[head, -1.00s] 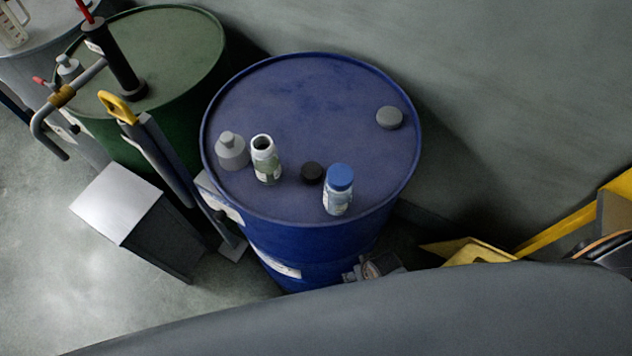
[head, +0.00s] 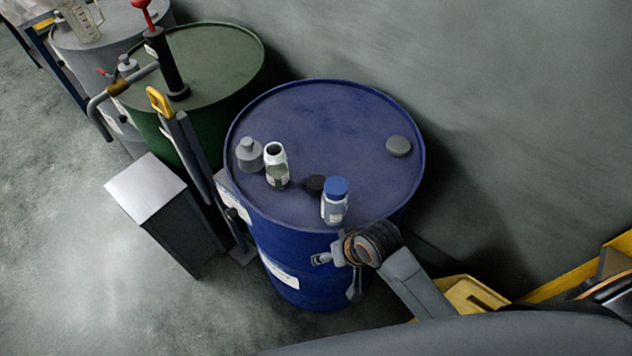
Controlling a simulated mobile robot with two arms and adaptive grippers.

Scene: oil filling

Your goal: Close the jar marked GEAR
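On the blue drum's top stand two small labelled jars. One jar (head: 277,168) is upright with an open mouth and no lid. The other jar (head: 334,207) is upright with a blue lid (head: 336,187) on it. A black cap (head: 315,184) lies on the drum between them, partly behind the blue-lidded jar. The label writing is too small to read, so I cannot tell which jar is marked GEAR. My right gripper (head: 337,274) is in front of the drum's near side, below the blue-lidded jar. Its fingers are spread and empty. My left gripper is not in view.
The blue drum (head: 325,125) also carries a grey fitting (head: 248,153) at left and a grey round cap (head: 398,146) at right. A green drum (head: 225,70) with a pump stands behind left, beside a grey box (head: 146,190). The drum top's back half is clear.

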